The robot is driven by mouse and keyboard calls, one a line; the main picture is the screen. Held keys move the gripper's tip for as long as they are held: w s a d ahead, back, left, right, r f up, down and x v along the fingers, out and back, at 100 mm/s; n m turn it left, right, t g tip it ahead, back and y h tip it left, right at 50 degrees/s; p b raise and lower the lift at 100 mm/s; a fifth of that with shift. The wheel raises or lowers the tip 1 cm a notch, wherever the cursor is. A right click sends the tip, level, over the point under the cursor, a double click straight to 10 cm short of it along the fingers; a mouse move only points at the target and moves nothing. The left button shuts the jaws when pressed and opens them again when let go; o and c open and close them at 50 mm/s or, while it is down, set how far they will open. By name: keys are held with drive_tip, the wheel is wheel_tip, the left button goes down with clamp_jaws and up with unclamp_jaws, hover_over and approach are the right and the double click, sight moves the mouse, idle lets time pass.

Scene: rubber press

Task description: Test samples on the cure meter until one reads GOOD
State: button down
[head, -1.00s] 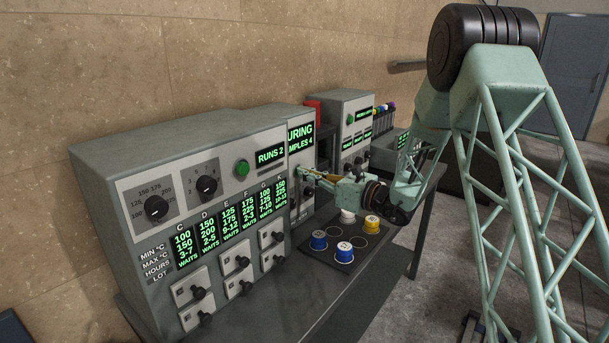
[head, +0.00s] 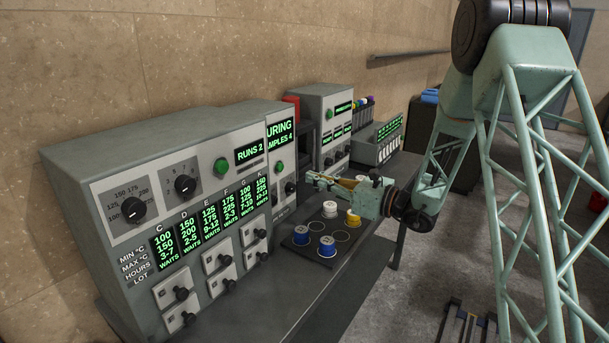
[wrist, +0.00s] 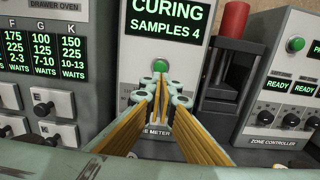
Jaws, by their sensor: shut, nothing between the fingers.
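The cure meter (head: 283,208) is a grey cabinet whose display (wrist: 165,20) reads CURING, SAMPLES 4. Its green button (wrist: 160,66) shows just beyond my fingertips in the wrist view and also in the head view (head: 278,167). My gripper (head: 310,178) is shut and empty, pointing at the meter's front with a gap to it. On a dark tray (head: 317,226) stand a white sample (head: 330,209), a yellow sample (head: 353,217) and two blue samples, one farther left (head: 304,235) and one nearer (head: 327,246).
The drawer oven (head: 150,190), reading RUNS 2, stands left of the meter. A press with a red cylinder (wrist: 234,20) and the zone controller (wrist: 285,110) stand to the right. A rack of coloured-top items (head: 363,105) is farther back. The bench front is clear.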

drive_tip(key=shift+v, duration=1.2)
drive_tip(key=s+a+r+n+g, duration=0.2)
drive_tip(key=s+r+n+g, duration=0.15)
drive_tip(key=s, duration=0.45)
drive_tip(key=s+a+r+n+g+h, duration=0.1)
drive_tip(key=s+a+r+n+g, duration=0.2)
drive_tip(key=s, duration=0.5)
drive_tip(key=s+a+r+n+g, duration=0.15)
drive_tip(key=s+r+n, duration=0.25)
drive_tip(key=s, duration=0.5)
drive_tip(key=s+d+r+n+g+h, duration=0.1)
drive_tip(key=s+d+n+h, duration=0.2)
drive_tip(key=s, duration=0.6)
drive_tip(key=s+d+n+g+h, duration=0.1)
drive_tip(key=s+d+n+h, duration=0.15)
drive_tip(key=s, duration=0.65)
drive_tip(key=s+d+n+t+h, duration=0.2)
drive_tip(key=s+d+n+h, duration=0.2)
drive_tip(key=s+d, duration=0.4)
drive_tip(key=s+d+n+t+h, duration=0.2)
drive_tip(key=s+d+n+h, duration=0.2)
drive_tip(key=s+d, duration=0.4)
drive_tip(key=d, duration=0.5)
drive_tip(key=shift+s+d+r+h, duration=0.2)
drive_tip(key=shift+d+r+h, duration=0.05)
drive_tip(key=shift+r+h, duration=0.1)
